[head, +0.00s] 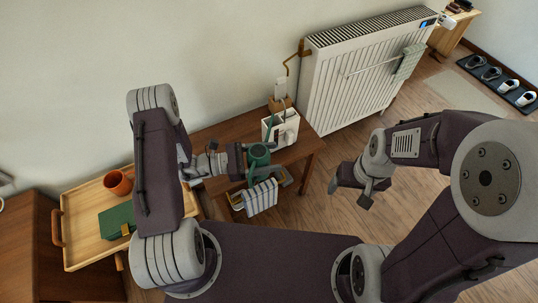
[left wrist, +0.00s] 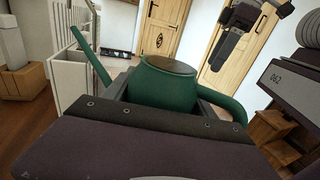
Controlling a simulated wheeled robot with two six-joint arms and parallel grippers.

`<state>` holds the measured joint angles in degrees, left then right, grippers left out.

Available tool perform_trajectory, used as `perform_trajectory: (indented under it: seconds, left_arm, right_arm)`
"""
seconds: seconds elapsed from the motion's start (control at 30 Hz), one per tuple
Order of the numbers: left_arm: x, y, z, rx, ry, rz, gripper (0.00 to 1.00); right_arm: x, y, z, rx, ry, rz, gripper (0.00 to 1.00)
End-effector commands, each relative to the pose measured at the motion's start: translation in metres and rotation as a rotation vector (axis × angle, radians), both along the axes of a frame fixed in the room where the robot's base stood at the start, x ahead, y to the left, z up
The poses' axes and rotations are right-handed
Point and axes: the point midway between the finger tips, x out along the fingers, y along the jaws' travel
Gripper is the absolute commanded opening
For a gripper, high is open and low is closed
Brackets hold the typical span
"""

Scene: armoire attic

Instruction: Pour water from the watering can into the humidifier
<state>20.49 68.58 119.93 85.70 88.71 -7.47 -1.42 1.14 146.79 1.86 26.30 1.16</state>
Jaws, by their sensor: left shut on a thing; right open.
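The green watering can (head: 258,154) is in my left gripper (head: 246,158), above the wooden side table. In the left wrist view the can (left wrist: 165,88) sits upright between the jaws, its spout (left wrist: 92,58) pointing up and left and its handle on the right. A white boxy appliance (head: 287,130), which looks like the humidifier, stands on the table just behind the can. The spout reaches toward it; I cannot tell whether its tip is over the opening. No water is visible. My right gripper (head: 352,188) is open and empty, out over the floor to the right.
A white radiator (head: 350,75) stands right of the side table (head: 215,132). A striped cloth (head: 262,197) hangs at the table's front. A wooden tray (head: 82,205) with an orange pot (head: 118,182) lies at left. Shoes on a mat (head: 505,88) are far right.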

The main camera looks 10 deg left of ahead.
Motion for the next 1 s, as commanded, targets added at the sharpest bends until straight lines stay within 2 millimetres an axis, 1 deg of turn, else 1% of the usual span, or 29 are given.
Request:
perform_trajectory:
  seconds: [0.03,0.2,0.4,0.6,1.0]
  left_arm:
    - [0.0,0.0,0.017,0.0,0.016,0.0,0.08]
    - [-0.002,0.001,0.026,0.013,0.082,0.0,0.08]
    - [-0.004,0.001,0.033,0.025,0.147,0.0,0.08]
    - [-0.005,0.001,0.034,0.032,0.18,0.0,0.08]
    - [-0.005,0.001,0.033,0.032,0.184,0.0,0.08]
  right_arm:
    - [0.001,0.0,0.018,0.0,-0.003,0.0,0.76]
    - [0.001,0.0,0.037,0.0,-0.004,0.0,0.76]
    - [0.001,0.0,0.052,0.0,-0.003,0.0,0.76]
    - [0.001,0.0,0.058,0.0,-0.003,0.0,0.76]
    - [0.001,0.0,0.057,0.0,-0.003,0.0,0.76]
